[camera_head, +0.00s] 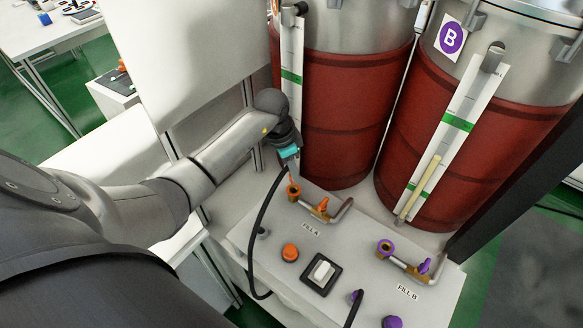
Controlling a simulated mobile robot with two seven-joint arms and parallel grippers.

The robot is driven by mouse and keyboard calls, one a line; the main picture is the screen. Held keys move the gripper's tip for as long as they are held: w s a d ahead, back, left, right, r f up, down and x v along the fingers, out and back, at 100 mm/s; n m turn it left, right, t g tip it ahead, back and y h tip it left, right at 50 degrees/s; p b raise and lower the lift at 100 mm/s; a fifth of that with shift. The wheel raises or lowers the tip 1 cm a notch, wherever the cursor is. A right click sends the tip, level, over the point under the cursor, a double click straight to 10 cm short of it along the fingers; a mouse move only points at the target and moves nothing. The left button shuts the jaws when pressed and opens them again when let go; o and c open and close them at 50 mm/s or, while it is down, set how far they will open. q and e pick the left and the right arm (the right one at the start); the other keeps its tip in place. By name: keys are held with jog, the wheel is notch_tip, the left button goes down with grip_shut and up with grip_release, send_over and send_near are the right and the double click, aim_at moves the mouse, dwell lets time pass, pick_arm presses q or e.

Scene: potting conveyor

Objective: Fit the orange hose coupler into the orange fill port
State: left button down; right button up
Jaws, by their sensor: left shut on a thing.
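The orange fill port (294,192) stands on the panel above the FILL A label, at the end of a metal pipe with an orange valve handle (322,206). My left gripper (291,168) comes down from above, right over this port. It is shut on the orange hose coupler, which is mostly hidden by the fingers and small in view. A black hose (261,215) curves from the gripper down to the panel's left side. I cannot tell whether the coupler is seated in the port or just above it. My right gripper is not in view.
A purple fill port (385,247) with a purple valve handle (425,266) stands to the right. An orange button (290,252) and a white rocker switch (322,271) sit in front. Two large red-banded tanks (345,120) stand close behind the panel (345,245).

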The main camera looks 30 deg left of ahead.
pick_arm(q)
jog(key=shift+f+b, duration=0.55)
jog(key=shift+f, duration=0.2)
jog(key=shift+r, duration=0.1)
jog(key=shift+p, duration=1.2)
dwell(0.8)
jog(key=shift+f+b, duration=0.8)
jog(key=shift+f, duration=0.85)
jog(key=c, duration=0.6)
grip_release()
